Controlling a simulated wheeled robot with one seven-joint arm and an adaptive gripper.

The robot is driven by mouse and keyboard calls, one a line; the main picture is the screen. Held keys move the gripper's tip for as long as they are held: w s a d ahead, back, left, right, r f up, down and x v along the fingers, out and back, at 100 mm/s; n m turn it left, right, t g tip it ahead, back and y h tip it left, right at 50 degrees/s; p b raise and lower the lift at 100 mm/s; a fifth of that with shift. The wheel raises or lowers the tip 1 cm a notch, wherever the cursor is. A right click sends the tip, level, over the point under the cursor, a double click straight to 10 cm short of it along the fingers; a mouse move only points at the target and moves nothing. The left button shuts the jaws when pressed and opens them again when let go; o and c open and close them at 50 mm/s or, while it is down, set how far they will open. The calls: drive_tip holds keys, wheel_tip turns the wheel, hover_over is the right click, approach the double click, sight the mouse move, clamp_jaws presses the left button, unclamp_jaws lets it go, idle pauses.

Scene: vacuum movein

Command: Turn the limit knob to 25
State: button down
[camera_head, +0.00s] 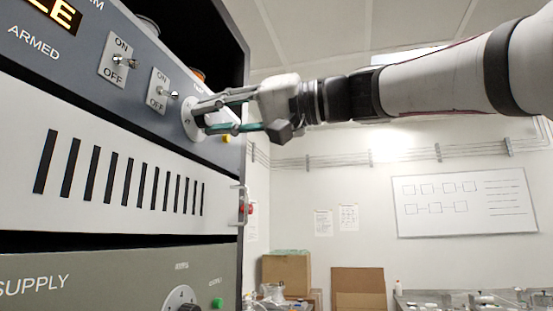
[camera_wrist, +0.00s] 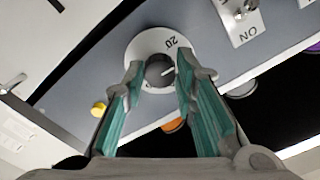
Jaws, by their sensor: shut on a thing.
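A dark round knob (camera_wrist: 159,75) sits on a white dial plate (camera_wrist: 143,46) on the blue-grey upper panel. The number 20 shows on the plate, upside down and slanted in the wrist view. A pale pointer line on the knob points right in that view, toward one fingertip. Other dial numbers are mostly hidden by the fingers. My gripper (camera_head: 207,115) reaches in from the right in the head view and is shut on the knob, one fingertip on each side. The dial plate also shows in the head view (camera_head: 188,122), its numbers unreadable there.
Two ON/OFF toggle switches (camera_head: 116,62) (camera_head: 160,92) stand left of the dial on the same panel. Another knob (camera_head: 182,299) is on the lower SUPPLY panel. The room to the right is open.

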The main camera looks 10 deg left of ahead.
drive_tip(key=m+p, duration=0.1)
drive_tip(key=m, duration=0.4)
drive_tip(key=shift+p, duration=0.4)
idle(0.3)
drive_tip(key=c, duration=1.3)
unclamp_jaws()
drive_tip(key=d, duration=1.2)
drive_tip(key=shift+s, duration=0.45)
